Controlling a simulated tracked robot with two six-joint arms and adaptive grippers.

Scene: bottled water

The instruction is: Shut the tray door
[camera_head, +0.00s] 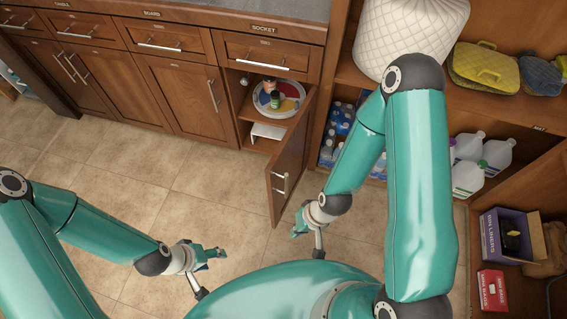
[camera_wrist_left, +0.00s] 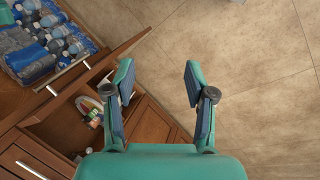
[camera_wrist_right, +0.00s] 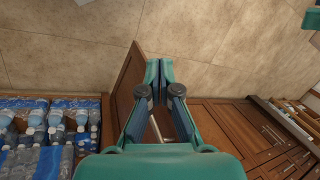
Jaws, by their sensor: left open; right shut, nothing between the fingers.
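The tray door (camera_head: 291,160) is a brown wooden panel. It stands wide open, swung out from the cabinet under the "SOCKET" drawer. Inside the cabinet, a round multicoloured tray (camera_head: 291,98) holds small items on a shelf. My right gripper (camera_head: 300,226) is shut and empty near the door's outer end; in the right wrist view the door (camera_wrist_right: 128,72) shows behind the fingers (camera_wrist_right: 159,70), contact unclear. My left gripper (camera_head: 214,257) is open and empty above the floor, left of the door, also in its wrist view (camera_wrist_left: 158,78).
Packs of bottled water (camera_head: 340,122) and white jugs (camera_head: 468,178) fill the shelving right of the door. A purple box (camera_head: 497,235) and a red box (camera_head: 491,290) stand at the lower right. The tiled floor (camera_head: 150,190) left of the door is clear.

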